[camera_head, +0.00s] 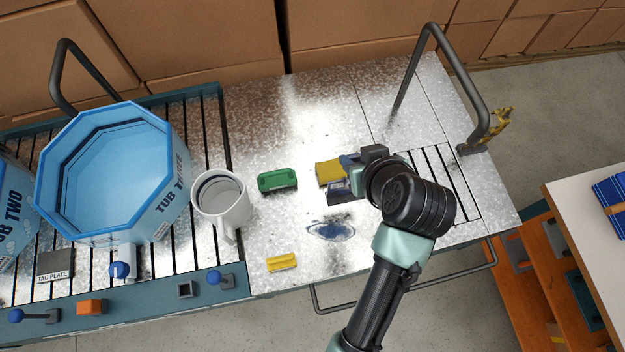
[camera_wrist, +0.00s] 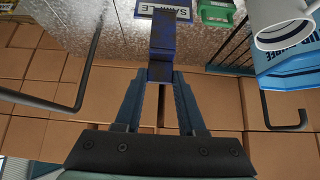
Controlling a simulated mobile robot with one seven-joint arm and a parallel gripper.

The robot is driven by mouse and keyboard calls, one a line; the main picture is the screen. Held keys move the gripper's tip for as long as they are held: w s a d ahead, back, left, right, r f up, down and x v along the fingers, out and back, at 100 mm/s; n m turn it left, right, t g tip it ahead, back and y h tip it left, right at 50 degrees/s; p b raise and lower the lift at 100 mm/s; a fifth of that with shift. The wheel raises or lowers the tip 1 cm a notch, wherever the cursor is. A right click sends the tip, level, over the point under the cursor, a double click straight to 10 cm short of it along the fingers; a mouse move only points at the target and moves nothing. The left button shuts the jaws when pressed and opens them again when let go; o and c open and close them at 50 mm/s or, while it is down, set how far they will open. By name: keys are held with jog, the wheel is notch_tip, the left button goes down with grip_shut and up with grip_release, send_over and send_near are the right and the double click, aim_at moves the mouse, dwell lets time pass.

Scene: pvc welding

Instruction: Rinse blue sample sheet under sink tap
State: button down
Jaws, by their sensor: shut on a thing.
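I cannot make out a sink tap in either view.
A green block (camera_head: 277,180), a white mug (camera_head: 222,204) and a small yellow block (camera_head: 282,262) stand on the worktop (camera_head: 270,120). Blue tub three (camera_head: 172,195) stands at left. A tall grey pipe handle (camera_head: 455,70) rises at right. Cardboard boxes line the back.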

jog(key=shift+w, duration=0.3)
jog(key=f, duration=0.3)
jog(key=f+p, duration=0.1)
jog(key=shift+s+f, duration=0.3)
jog(key=shift+w+f, duration=0.15)
jog(key=shift+f, duration=2.2)
jog(key=shift+f, duration=0.2)
jog(key=c, duration=0.5)
grip_release()
jog(key=shift+r, duration=0.1)
